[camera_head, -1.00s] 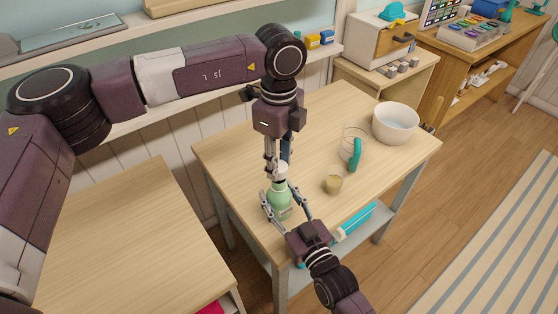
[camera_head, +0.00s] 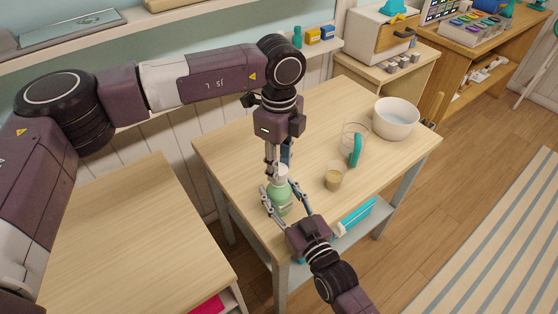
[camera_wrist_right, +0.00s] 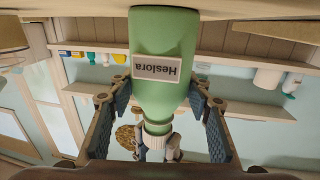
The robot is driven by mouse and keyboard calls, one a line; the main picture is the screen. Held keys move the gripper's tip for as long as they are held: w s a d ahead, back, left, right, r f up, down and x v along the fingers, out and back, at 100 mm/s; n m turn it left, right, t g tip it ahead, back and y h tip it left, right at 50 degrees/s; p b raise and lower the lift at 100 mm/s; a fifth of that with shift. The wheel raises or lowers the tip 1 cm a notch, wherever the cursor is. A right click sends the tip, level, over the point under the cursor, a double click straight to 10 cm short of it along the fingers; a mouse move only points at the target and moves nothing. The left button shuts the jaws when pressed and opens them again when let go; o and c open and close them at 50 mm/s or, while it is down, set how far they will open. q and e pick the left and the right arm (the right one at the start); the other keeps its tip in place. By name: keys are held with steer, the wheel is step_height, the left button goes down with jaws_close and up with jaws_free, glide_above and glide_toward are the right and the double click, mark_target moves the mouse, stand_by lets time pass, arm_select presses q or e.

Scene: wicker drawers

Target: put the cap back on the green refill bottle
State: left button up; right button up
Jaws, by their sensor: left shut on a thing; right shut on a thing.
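The green refill bottle (camera_head: 280,198) stands upright near the front left edge of the wooden table. My right gripper (camera_head: 281,203) is shut around its body from the front; the bottle and its label also show upside down in the right wrist view (camera_wrist_right: 162,70). My left gripper (camera_head: 279,169) points straight down above the bottle, shut on the white cap (camera_head: 282,171). The cap is at the bottle's neck, in line with it. The fingers partly hide the cap, and I cannot tell whether it is seated.
A small glass of tan contents (camera_head: 333,180), a clear glass vessel with a teal handle (camera_head: 354,150) and a white bowl (camera_head: 396,120) stand to the right on the table (camera_head: 240,155). A lower shelf holds teal items (camera_head: 355,217). The table's back left is clear.

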arm_select(q)
steer(key=shift+f, duration=0.6)
stand_by(0.5)
